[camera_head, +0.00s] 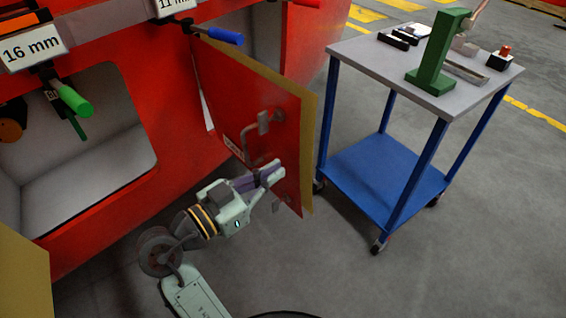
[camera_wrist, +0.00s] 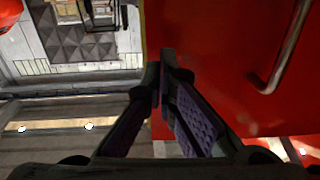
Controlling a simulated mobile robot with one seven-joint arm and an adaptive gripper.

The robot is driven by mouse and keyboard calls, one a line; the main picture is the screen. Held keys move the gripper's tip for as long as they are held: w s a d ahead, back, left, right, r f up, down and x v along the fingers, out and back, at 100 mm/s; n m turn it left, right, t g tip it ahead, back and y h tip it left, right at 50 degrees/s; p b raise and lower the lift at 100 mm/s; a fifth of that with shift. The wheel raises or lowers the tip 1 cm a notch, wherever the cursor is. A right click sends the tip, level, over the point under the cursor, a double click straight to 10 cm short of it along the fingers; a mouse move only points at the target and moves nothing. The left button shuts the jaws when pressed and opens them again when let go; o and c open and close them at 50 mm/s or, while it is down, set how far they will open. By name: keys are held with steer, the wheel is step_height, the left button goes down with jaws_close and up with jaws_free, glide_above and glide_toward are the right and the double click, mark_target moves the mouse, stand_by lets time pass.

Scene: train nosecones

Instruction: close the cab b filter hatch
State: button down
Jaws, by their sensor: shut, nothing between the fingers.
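A red hatch door (camera_head: 240,95) with a yellowish edge stands open from the red nosecone, in the middle of the head view. It carries a grey bar handle (camera_head: 245,145) and a small label. My gripper (camera_head: 275,170) is shut and empty beside the lower part of the door, below the handle. In the wrist view the shut fingertips (camera_wrist: 166,65) lie in front of the red door panel (camera_wrist: 215,60), near its left edge. The handle (camera_wrist: 292,50) shows at the upper right, clear of the fingers. I cannot tell whether the fingertips touch the panel.
A trolley (camera_head: 440,75) with a grey top and blue legs stands right of the door, carrying a green block (camera_head: 435,60) and small tools. A green-handled tool (camera_head: 75,100) and blue-handled tool (camera_head: 222,35) hang on the nosecone. An open compartment (camera_head: 80,165) is at left. Floor between is clear.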

steer(key=shift+x, duration=1.5)
